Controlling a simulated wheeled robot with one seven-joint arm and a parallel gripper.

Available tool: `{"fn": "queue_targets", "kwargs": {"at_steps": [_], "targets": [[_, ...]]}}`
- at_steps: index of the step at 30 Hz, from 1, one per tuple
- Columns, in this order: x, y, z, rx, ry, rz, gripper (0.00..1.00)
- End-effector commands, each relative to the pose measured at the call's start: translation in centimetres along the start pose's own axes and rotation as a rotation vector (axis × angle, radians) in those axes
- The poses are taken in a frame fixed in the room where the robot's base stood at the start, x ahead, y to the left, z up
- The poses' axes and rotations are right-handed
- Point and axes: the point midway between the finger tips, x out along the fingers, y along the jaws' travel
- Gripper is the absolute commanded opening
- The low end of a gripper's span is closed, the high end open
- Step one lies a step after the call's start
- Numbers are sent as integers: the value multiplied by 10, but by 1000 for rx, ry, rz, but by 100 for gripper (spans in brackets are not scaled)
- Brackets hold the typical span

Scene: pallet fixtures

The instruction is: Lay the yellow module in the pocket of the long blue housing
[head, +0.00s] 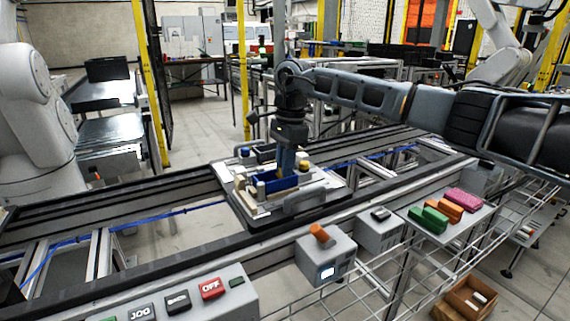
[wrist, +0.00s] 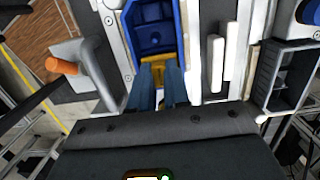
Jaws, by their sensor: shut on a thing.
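The long blue housing (head: 275,184) sits on the pallet fixture (head: 322,192) on the conveyor. In the wrist view the blue housing (wrist: 152,38) shows its open pocket at the top centre. My gripper (head: 284,168) points down over the housing. In the wrist view its two blue-grey fingers (wrist: 158,72) are shut on the yellow module (wrist: 155,59), at the near end of the housing. The fingers and palm hide much of the module. I cannot tell whether it touches the pocket floor.
Pale bars (wrist: 216,65) and a dark open bin (wrist: 283,78) stand right of the housing. A grey handle (wrist: 98,72) stands left. A grey box with an orange knob (head: 320,235) is in front of the conveyor. Green, orange and magenta blocks (head: 464,200) lie on a side shelf.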

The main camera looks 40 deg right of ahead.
Motion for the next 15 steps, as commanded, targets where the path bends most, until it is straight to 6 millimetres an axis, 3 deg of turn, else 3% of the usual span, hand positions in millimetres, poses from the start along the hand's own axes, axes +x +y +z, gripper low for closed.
{"fn": "queue_targets", "kwargs": {"at_steps": [15], "targets": [[8, 0, -1, 0, 0, 0, 0]]}}
